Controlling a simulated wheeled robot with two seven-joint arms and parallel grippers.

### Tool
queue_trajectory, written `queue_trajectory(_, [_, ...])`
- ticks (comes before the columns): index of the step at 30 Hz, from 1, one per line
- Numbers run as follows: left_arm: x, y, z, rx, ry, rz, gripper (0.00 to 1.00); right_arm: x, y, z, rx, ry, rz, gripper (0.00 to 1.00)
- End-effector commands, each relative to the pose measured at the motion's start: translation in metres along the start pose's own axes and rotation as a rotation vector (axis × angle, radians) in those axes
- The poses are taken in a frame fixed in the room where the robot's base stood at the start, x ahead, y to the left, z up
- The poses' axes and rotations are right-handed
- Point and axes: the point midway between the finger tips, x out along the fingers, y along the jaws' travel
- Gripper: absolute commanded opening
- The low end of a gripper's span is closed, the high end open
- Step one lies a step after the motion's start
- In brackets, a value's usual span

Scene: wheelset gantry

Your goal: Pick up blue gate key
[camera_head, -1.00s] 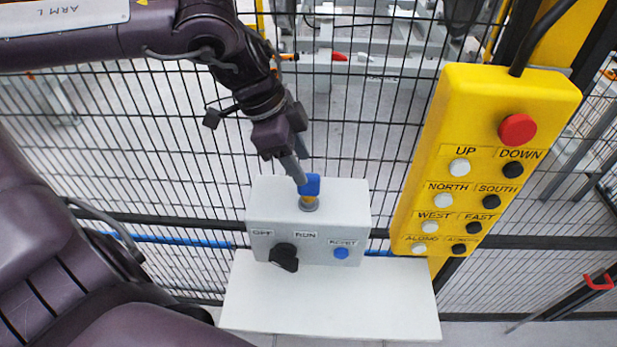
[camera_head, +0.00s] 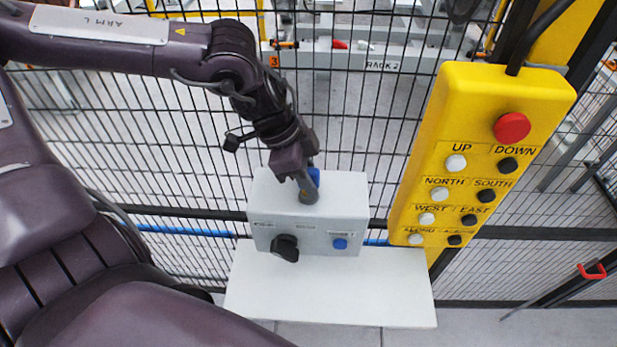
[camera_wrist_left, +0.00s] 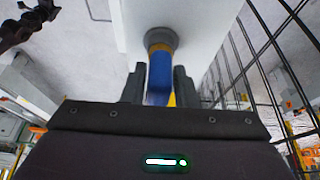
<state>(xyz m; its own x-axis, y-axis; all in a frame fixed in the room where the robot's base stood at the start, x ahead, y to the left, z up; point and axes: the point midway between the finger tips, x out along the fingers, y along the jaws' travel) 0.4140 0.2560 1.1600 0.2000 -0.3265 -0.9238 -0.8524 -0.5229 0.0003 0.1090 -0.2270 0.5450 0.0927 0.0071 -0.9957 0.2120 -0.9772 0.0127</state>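The blue gate key (camera_head: 313,176) stands in a round socket on top of the grey control box (camera_head: 345,190). My left gripper (camera_head: 308,188) has come down from above and partly hides the key in the head view. In the left wrist view, the blue key (camera_wrist_left: 160,72) runs between the two dark fingers of my left gripper (camera_wrist_left: 159,80), one on each side. The fingers look open around it; whether either touches it I cannot tell. A round grey collar (camera_wrist_left: 161,38) surrounds the key's base. My right gripper is not in view.
The box has a black selector knob (camera_head: 285,247) and a blue button (camera_head: 340,244), and sits on a white shelf (camera_head: 330,295). A yellow pendant (camera_head: 440,130) with a red button hangs at right. Black mesh fence (camera_head: 180,130) stands behind.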

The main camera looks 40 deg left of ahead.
Motion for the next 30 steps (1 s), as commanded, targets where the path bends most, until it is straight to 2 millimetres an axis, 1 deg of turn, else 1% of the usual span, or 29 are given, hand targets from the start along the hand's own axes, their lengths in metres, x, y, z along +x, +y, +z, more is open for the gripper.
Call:
queue_trajectory(1, [0.000,0.000,0.000,0.000,0.000,0.000,0.19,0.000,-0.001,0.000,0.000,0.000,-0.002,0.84])
queue_trajectory(5, [0.000,0.000,0.000,0.000,0.000,0.000,0.02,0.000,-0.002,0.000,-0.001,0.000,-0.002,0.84])
queue_trajectory(6, [0.000,0.000,0.000,0.000,0.001,0.000,0.00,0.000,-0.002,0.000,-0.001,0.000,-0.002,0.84])
queue_trajectory(17, [-0.004,-0.001,-0.002,0.002,0.003,-0.002,0.00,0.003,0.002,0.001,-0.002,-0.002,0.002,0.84])
queue_trajectory(22, [-0.017,-0.001,-0.008,0.003,0.005,-0.005,0.00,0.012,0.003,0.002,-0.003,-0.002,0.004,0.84])
queue_trajectory(25, [-0.032,-0.001,-0.014,0.005,0.005,-0.008,0.00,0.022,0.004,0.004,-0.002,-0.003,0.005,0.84])
queue_trajectory(27, [-0.037,-0.002,-0.005,-0.004,0.007,-0.006,0.00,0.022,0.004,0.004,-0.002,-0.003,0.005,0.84])
queue_trajectory(30, [-0.042,-0.001,0.008,-0.001,0.012,-0.004,0.00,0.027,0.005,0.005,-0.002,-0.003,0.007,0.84])
